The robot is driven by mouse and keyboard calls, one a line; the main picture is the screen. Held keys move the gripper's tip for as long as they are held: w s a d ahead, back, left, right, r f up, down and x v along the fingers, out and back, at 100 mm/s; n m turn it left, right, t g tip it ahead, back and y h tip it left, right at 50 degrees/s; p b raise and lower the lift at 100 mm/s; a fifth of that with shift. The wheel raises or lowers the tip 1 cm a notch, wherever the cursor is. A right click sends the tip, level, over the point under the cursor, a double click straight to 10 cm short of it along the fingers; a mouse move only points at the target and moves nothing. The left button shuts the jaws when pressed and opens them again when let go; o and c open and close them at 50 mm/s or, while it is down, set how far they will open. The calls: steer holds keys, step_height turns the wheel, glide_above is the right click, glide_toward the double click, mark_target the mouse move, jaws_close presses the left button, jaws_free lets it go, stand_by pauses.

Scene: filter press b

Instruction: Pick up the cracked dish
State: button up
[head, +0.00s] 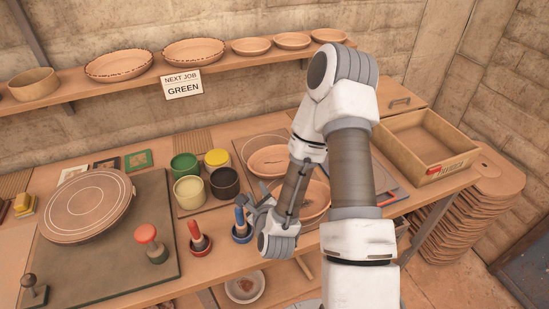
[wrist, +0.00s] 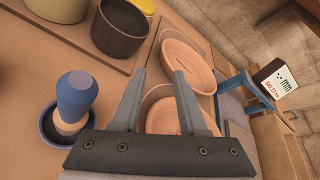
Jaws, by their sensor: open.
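Two shallow terracotta dishes lie on the bench near my gripper. One dish (head: 268,160) is in plain view at the back; it also shows in the wrist view (wrist: 188,62), with faint marks inside. The nearer dish (head: 318,199) is partly hidden by my arm; in the wrist view it (wrist: 162,117) lies behind my fingers and has a dark line on its inside. I cannot tell for sure which is the cracked dish. My gripper (wrist: 160,74) is open and empty, above the bench; in the head view it (head: 246,203) is beside the blue-handled stamp.
A blue-handled stamp (head: 241,226) and a red one (head: 198,238) stand left of the dishes. Paint pots (head: 224,182) stand behind them. A wooden tray (head: 388,130) is at right. Bowls line the back shelf (head: 130,88). A spotted dish (head: 243,287) lies below.

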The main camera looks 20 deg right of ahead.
mark_target(252, 170)
steer(key=shift+s+d+f+m+h, duration=0.1)
steer(key=shift+d+f+m+h, duration=0.2)
steer(key=shift+m, duration=0.6)
steer(key=shift+w+f+b, duration=0.2)
steer(key=shift+b, duration=0.3)
steer(key=b+x, duration=0.2)
steer(key=b, duration=0.1)
steer(key=shift+b, duration=0.4)
steer(key=b+x, duration=0.2)
steer(key=b, duration=0.3)
steer(key=shift+d, duration=0.15)
steer(key=b, duration=0.3)
steer(key=shift+w+f, duration=0.1)
steer(key=shift+w, duration=0.3)
steer(key=b, duration=0.4)
steer(key=shift+w+f, duration=0.15)
steer(key=shift+w, duration=0.15)
steer(key=x, duration=0.5)
steer(key=shift+w+r, duration=0.2)
steer(key=shift+x, duration=3.05)
steer(key=shift+r, duration=0.1)
